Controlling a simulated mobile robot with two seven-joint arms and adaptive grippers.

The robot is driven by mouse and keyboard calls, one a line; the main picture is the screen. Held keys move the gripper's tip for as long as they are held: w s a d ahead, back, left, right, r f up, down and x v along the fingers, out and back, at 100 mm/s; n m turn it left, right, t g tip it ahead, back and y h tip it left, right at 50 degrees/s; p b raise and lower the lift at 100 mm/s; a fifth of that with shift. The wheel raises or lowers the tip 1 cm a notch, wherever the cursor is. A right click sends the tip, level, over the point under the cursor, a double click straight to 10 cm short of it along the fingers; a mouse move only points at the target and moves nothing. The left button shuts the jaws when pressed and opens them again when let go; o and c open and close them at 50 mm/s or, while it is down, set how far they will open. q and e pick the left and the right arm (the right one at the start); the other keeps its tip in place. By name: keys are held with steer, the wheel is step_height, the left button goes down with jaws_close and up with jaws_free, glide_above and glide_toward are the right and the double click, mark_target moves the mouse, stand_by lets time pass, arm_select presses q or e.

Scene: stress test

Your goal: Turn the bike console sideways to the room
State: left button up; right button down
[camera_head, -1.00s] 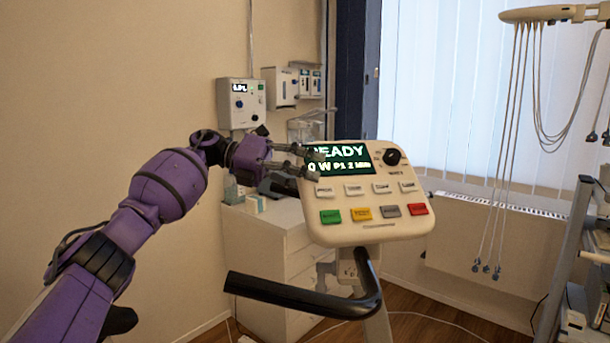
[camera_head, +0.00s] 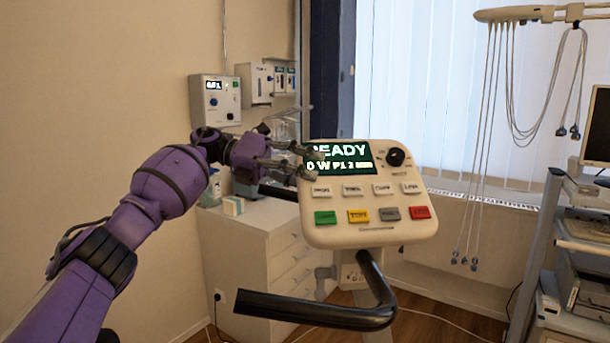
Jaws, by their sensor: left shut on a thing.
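The bike console (camera_head: 370,232) is a cream panel with a dark green-lit screen (camera_head: 338,158), a black knob and rows of buttons. It faces me, tilted back, on its post. My left gripper (camera_head: 308,162) is at the console's upper left edge, its fingers shut on that edge beside the screen. The fingertips cover part of the screen's left side. The black handlebar (camera_head: 320,312) curves out below the console toward the left. My right gripper is not in view.
A white drawer cabinet (camera_head: 262,245) stands behind the console on the left, below wall-mounted devices (camera_head: 215,100). A window with blinds (camera_head: 420,90) is behind. Cables hang from a rack at upper right, and an equipment cart (camera_head: 560,250) stands at the right.

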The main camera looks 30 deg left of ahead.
arm_select(q)
steer(key=shift+w+a+f, duration=0.1)
steer(key=shift+w+a, duration=0.05)
steer(key=o, duration=1.8)
steer(key=shift+w+f, duration=0.1)
steer(key=shift+w, duration=0.1)
steer(key=shift+s, duration=0.1)
steer(key=shift+s, duration=0.1)
steer(key=v, duration=1.1)
steer(key=shift+a, duration=0.4)
steer(key=shift+s, duration=0.15)
